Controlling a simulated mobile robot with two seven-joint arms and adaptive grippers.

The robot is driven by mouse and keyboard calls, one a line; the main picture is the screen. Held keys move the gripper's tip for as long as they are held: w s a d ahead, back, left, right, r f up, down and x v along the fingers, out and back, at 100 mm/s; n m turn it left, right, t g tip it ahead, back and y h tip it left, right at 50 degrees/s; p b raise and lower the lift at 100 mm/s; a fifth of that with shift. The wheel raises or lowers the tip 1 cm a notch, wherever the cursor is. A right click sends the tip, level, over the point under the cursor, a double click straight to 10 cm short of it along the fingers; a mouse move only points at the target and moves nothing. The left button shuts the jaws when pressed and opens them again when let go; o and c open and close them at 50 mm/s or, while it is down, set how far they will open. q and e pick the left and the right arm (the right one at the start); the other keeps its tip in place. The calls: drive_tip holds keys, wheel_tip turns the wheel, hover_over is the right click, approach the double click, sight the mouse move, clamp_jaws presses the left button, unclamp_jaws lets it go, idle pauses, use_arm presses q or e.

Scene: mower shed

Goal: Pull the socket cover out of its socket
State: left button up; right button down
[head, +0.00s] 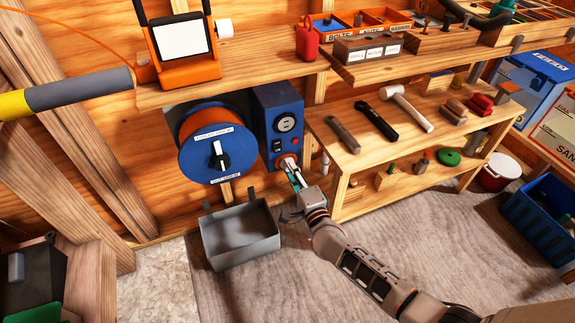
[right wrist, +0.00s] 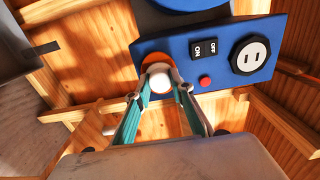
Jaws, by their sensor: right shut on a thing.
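The blue socket panel (head: 276,128) is fixed to the wall right of the cable reel. My right gripper (head: 290,168) reaches up to its lower end. In the right wrist view the socket cover (right wrist: 160,76) is a small white piece in front of an orange round part at the lower left of the panel (right wrist: 225,55). The teal fingers of my right gripper (right wrist: 166,88) are shut on it from both sides. The cover appears against the panel; I cannot tell how deep it sits. My left gripper is not in view.
A dark outlet (right wrist: 251,53), an ON/OFF switch (right wrist: 204,50) and a red button (right wrist: 205,81) are on the panel. The blue cable reel (head: 215,150) is beside it. A grey open bin (head: 240,240) is below. A tool shelf (head: 350,165) stands at right.

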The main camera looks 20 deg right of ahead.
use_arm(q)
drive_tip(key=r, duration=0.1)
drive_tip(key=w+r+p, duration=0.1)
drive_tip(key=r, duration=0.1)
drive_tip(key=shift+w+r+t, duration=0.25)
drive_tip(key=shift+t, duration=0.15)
use_arm(e)
drive_tip(key=s, duration=0.5)
drive_tip(key=shift+s, duration=0.3)
